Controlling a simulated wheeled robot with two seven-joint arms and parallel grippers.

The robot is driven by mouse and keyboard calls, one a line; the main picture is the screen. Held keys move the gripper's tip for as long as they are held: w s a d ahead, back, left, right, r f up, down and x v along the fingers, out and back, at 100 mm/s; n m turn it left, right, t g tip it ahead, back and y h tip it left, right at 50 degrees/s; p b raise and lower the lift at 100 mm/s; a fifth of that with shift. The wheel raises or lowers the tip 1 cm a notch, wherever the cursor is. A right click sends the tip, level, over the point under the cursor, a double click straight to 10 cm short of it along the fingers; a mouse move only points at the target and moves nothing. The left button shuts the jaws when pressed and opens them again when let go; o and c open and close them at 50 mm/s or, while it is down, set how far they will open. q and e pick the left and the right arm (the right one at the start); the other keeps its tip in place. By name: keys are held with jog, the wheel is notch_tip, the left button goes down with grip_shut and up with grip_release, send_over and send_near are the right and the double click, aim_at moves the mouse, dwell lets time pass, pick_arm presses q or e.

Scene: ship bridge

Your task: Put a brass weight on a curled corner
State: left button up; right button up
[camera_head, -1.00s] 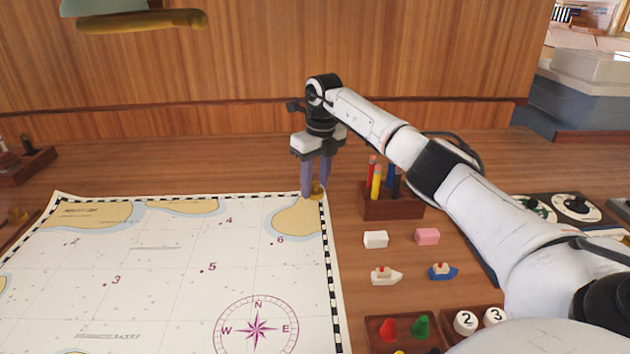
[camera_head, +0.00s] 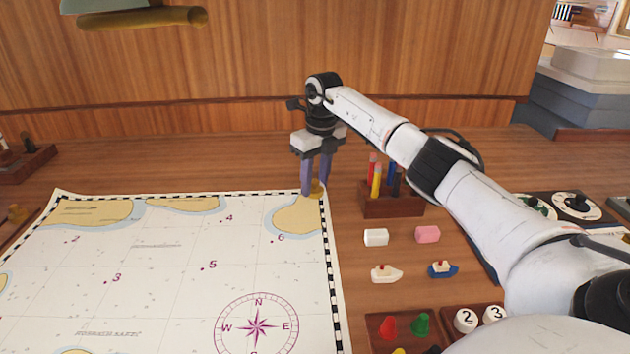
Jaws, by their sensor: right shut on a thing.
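The chart (camera_head: 150,270) lies on the wooden desk, with its far right corner near the middle of the view. The brass weight (camera_head: 316,189) is at that corner, between the fingertips of my right gripper (camera_head: 314,183). The gripper points down and is shut on the weight. The fingers partly hide the weight, and I cannot tell whether its base touches the chart. The far left corner of the chart (camera_head: 60,194) looks slightly raised. My left gripper is not in view.
A wooden pen holder (camera_head: 392,206) stands right of my gripper. A white block (camera_head: 376,237), a pink block (camera_head: 427,235), a white toy boat (camera_head: 386,273) and a blue toy boat (camera_head: 443,270) lie right of the chart. A tray (camera_head: 375,330) holds coloured pieces at the front.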

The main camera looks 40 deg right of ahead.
jog(key=shift+f, duration=0.3)
dwell(0.5)
jog(key=o, duration=1.3)
jog(key=r, duration=0.3)
jog(key=s+r, duration=0.1)
jog(key=r, duration=0.6)
jog(key=shift+s+r+b, duration=0.15)
jog(key=shift+b, duration=0.25)
jog(key=f, duration=0.7)
jog(key=w+f, duration=0.1)
jog(key=f, duration=0.2)
jog(key=shift+w+f+p, duration=0.1)
jog(key=shift+f+p, duration=0.05)
jog(key=shift+p, duration=0.25)
jog(key=shift+r, duration=0.25)
